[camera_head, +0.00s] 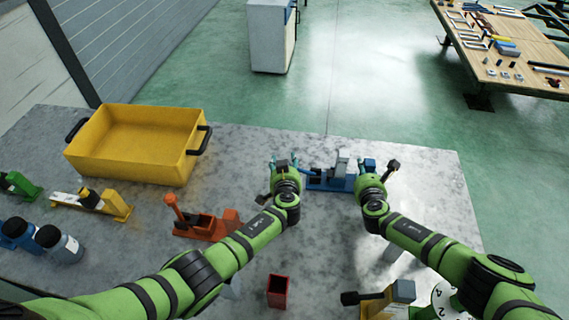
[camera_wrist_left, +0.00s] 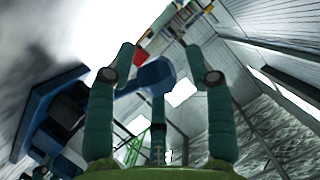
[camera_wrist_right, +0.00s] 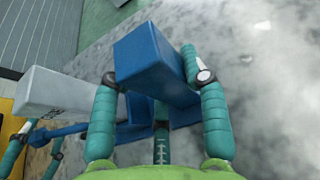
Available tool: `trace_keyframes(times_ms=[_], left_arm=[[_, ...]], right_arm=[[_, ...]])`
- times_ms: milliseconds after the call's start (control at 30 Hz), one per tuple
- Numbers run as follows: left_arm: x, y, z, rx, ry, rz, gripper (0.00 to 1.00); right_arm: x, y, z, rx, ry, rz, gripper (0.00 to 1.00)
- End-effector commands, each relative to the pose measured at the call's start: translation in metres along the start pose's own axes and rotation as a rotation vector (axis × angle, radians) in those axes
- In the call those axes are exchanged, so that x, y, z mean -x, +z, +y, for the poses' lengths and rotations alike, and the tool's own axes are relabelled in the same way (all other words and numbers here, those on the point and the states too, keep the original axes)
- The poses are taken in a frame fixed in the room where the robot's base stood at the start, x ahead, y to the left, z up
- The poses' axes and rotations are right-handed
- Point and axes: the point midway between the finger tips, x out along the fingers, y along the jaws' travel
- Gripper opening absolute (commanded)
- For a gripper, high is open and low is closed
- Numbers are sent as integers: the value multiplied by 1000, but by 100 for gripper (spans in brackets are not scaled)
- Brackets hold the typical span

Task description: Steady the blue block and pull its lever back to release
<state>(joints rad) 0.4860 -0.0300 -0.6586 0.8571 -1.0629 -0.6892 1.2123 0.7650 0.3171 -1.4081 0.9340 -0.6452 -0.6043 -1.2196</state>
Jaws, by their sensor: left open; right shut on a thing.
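The blue block (camera_head: 318,184) lies on the grey table with a pale grey upright piece (camera_head: 342,164) in its middle. My right gripper (camera_head: 371,168) is at its right end. In the right wrist view its fingers close around a blue upright piece (camera_wrist_right: 150,60) of the block, with the pale grey piece (camera_wrist_right: 55,92) to the left. My left gripper (camera_head: 283,160) is open at the block's left end. In the left wrist view a blue part (camera_wrist_left: 155,75) shows between its spread fingers. I cannot tell whether they touch. Which part is the lever is unclear.
A yellow bin (camera_head: 135,150) stands at the back left. An orange-red block (camera_head: 205,223) is left of my left forearm. A red open box (camera_head: 278,291) is in front, and a yellow block (camera_head: 388,300) is at front right. The table's right side is clear.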

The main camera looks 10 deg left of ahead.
Motion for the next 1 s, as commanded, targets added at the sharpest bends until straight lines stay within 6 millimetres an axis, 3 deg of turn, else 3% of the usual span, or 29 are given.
trace_keyframes(times_ms=[300, 333, 400, 467, 1000], left_arm=[[-1, 0, 0, 0, 1, 0, 53], [-1, 0, 0, 0, 1, 0, 49], [-1, 0, 0, 0, 1, 0, 21], [-1, 0, 0, 0, 1, 0, 0], [3, -13, 2, -94, -39, 5, 0]], right_arm=[[0, 0, 1, 0, 2, 0, 0], [0, 0, 1, 0, 2, 0, 0], [0, 0, 1, 0, 2, 0, 0], [0, 0, 1, 1, 2, 0, 0], [0, -1, 0, 4, 2, 1, 0]])
